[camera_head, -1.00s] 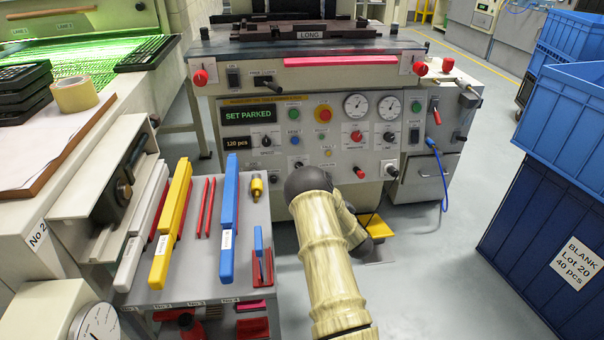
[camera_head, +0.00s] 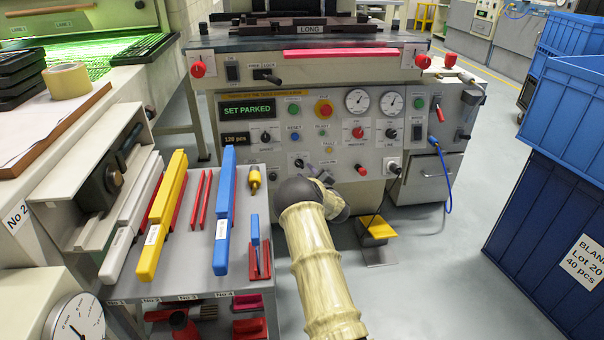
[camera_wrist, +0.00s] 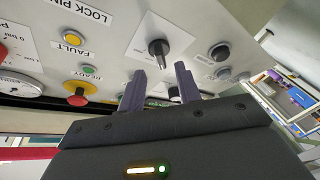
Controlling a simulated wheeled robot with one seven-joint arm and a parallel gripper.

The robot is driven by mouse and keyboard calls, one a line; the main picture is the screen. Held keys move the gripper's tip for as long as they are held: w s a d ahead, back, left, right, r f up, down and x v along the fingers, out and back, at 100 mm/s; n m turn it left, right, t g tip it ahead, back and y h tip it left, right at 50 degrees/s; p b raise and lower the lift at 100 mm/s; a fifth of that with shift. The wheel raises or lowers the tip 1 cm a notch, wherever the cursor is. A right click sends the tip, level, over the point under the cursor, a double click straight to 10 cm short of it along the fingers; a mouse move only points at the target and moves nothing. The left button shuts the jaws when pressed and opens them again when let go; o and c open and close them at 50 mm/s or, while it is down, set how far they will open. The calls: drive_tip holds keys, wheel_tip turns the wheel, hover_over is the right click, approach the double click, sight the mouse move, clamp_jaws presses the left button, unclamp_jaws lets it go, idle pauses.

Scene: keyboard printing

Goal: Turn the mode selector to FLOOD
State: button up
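A black selector knob (camera_wrist: 158,50) on a white label plate is straight ahead in the wrist view. It appears to be the lower knob (camera_head: 299,163) on the control panel in the head view. Its lettering is unreadable, so I cannot confirm it is the mode selector. My gripper (camera_wrist: 160,76) is open and empty, its two dark fingers apart and pointing at the knob. The knob shows between and beyond the fingertips, apparently untouched. In the head view my gripper (camera_head: 320,176) is close to the panel, partly hidden by my wrist.
Nearby on the panel are a FAULT lamp (camera_wrist: 73,39), a READY lamp (camera_wrist: 89,71) and a red button on a yellow base (camera_wrist: 77,95). A rack with coloured bars (camera_head: 225,210) stands left of my arm. Blue crates (camera_head: 560,190) stand right. A yellow pedal (camera_head: 378,229) is below the panel.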

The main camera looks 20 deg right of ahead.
sight(300, 166)
drive_tip(key=w+b, duration=0.1)
drive_tip(key=w, duration=0.2)
drive_tip(key=shift+f, duration=0.1)
drive_tip(key=shift+w, duration=0.5)
drive_tip(key=shift+a, duration=0.1)
clamp_jaws()
